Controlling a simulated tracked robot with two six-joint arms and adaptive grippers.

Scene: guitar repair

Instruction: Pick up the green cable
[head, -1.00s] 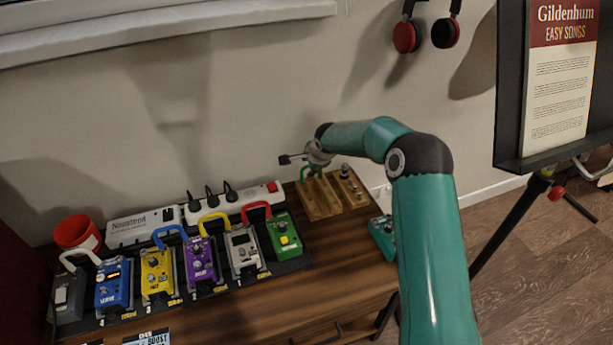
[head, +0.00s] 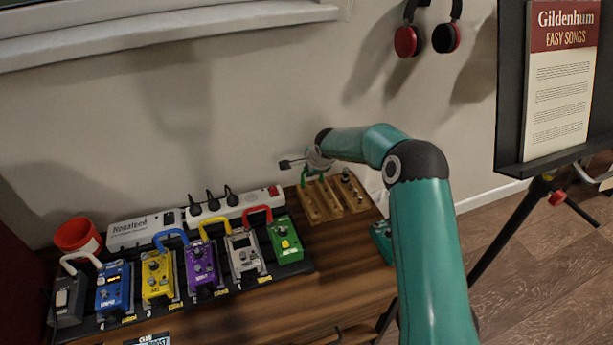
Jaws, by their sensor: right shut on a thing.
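The green cable (head: 304,176) shows as a small green arc at the left back of the wooden holder (head: 322,215), at the back right of the table. My right gripper (head: 303,164) is at the cable, just above the holder, and is shut on it. The gripper's fingers are small and partly hidden, so the exact grip is hard to see. I cannot tell whether the cable is clear of the holder. My left gripper is not in view.
Several pedals stand in a row on a dark board, with a green pedal (head: 284,240) at the right end, linked by coloured cables. A white power strip (head: 236,204) lies behind. A red cup (head: 77,236) stands at left. A music stand (head: 510,120) rises at right.

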